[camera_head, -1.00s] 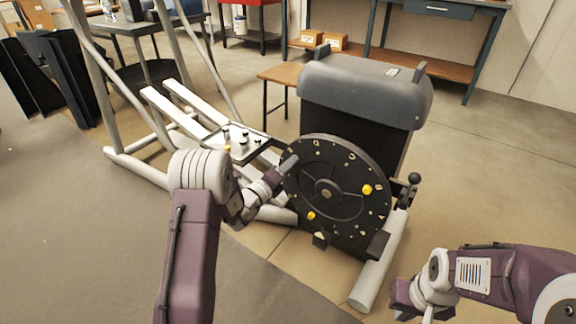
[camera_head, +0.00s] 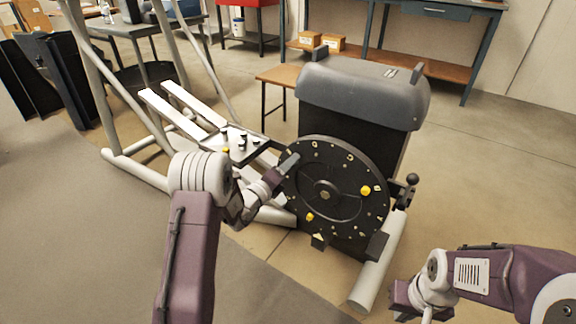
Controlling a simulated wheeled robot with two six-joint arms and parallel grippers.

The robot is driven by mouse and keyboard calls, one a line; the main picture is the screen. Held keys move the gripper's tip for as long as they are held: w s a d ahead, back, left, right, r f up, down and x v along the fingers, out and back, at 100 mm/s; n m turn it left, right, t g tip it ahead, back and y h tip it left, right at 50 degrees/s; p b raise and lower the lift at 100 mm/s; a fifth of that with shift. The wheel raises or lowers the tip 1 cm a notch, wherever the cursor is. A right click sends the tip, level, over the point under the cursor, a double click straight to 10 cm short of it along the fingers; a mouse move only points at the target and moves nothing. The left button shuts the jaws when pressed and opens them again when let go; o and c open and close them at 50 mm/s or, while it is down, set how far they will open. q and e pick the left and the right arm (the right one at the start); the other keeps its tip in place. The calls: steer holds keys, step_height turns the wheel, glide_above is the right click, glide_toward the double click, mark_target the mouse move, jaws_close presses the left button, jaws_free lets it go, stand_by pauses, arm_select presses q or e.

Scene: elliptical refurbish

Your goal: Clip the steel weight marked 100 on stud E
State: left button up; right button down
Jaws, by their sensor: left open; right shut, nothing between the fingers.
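The black flywheel disc (camera_head: 340,215) faces me on the front of the machine. Letters and studs ring its rim, too small to read, so I cannot tell which stud is E. Two yellow pieces are on it, one at the right (camera_head: 365,190) and one at the lower left (camera_head: 309,217). My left gripper (camera_head: 288,163) is at the disc's upper left rim; its fingers are small and partly hidden, and contact is unclear. My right gripper (camera_head: 425,314) is shut and empty at the bottom edge.
The grey machine housing (camera_head: 362,92) rises behind the disc. A lever with a black knob (camera_head: 412,179) stands at the disc's right. A pale floor tube (camera_head: 376,272) lies between the disc and my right arm. A wooden stool (camera_head: 280,74) stands behind.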

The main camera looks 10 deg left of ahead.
arm_select(q)
steer(key=p+v, duration=0.4)
steer(key=v, duration=0.5)
